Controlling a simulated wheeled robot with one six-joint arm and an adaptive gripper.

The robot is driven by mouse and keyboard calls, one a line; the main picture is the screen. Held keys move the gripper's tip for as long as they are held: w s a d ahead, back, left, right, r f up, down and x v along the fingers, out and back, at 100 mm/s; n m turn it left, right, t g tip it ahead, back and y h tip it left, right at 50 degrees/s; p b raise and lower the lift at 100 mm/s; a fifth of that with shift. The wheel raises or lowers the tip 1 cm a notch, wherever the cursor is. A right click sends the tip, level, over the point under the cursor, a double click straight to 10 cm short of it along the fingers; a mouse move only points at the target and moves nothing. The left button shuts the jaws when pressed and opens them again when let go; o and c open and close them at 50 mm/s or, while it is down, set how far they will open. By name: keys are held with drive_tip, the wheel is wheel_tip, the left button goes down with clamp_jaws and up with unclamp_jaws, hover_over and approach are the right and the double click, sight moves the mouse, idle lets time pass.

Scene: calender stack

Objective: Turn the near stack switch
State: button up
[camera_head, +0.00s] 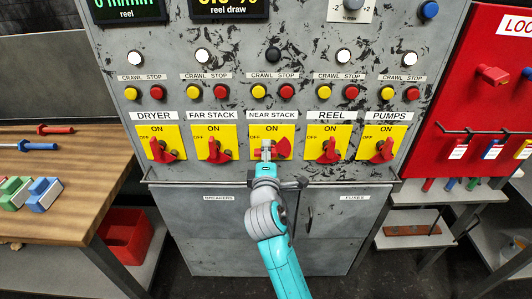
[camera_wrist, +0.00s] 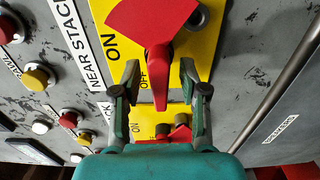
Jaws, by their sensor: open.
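The near stack switch is a red rotary handle on a yellow plate (camera_head: 285,134) marked ON and OFF, in the middle of the panel's switch row. In the wrist view its red handle (camera_wrist: 158,68) has its narrow grip pointing at the OFF mark. My gripper (camera_head: 266,146) is in front of this switch and covers part of it. In the wrist view my gripper (camera_wrist: 157,78) is open, with one finger on each side of the narrow grip. Gaps show on both sides of the grip. I cannot tell how deep the fingertips reach.
The far stack switch (camera_head: 215,150) is to the left and the reel switch (camera_head: 329,150) to the right, both close. A rail (camera_head: 190,182) runs below the row. A wooden bench (camera_head: 85,190) stands left and a red lockout board (camera_head: 470,110) hangs right.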

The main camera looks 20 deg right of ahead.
drive_tip(key=shift+w, duration=0.1)
clamp_jaws()
